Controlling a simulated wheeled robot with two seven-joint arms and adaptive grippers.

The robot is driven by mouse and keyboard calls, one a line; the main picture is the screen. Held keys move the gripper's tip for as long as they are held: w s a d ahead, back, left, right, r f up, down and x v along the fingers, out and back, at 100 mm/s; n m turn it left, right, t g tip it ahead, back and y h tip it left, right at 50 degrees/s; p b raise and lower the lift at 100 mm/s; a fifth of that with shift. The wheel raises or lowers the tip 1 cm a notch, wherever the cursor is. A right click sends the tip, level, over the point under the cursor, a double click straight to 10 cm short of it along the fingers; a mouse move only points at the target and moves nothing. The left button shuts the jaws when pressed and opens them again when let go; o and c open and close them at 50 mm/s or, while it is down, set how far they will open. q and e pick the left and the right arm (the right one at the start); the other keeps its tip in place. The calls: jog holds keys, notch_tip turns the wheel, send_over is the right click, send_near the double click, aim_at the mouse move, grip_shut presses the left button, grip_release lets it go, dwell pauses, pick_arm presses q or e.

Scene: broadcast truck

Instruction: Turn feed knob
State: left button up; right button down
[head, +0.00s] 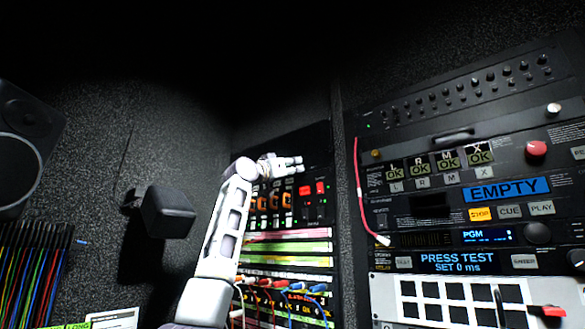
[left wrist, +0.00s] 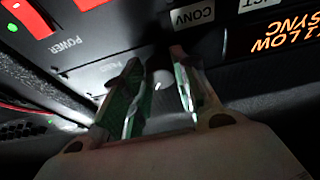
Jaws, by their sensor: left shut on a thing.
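My left gripper (head: 290,164) reaches up to the rack at the middle of the head view. In the left wrist view, its two fingers (left wrist: 158,92) stand on either side of a small dark knob (left wrist: 162,78) with a pale mark and are shut on it. The fingers cover part of the knob. In the head view the knob is hidden at the gripper. My right gripper is in neither view.
Red rocker switches (head: 312,188) sit just below and right of the gripper. Orange displays (head: 270,200) lie below it. Patch cables (head: 290,284) hang lower down. A second rack (head: 460,150) with knobs and screens stands at right. A black box (head: 167,211) juts from the left wall.

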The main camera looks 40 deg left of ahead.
pick_arm(q)
jog(key=shift+m+h, duration=0.5)
jog(key=shift+m, duration=0.4)
jog(key=o, duration=1)
jog(key=shift+s, duration=0.1)
jog(key=v, duration=1.2)
jog(key=shift+a+r, duration=0.1)
dwell(0.5)
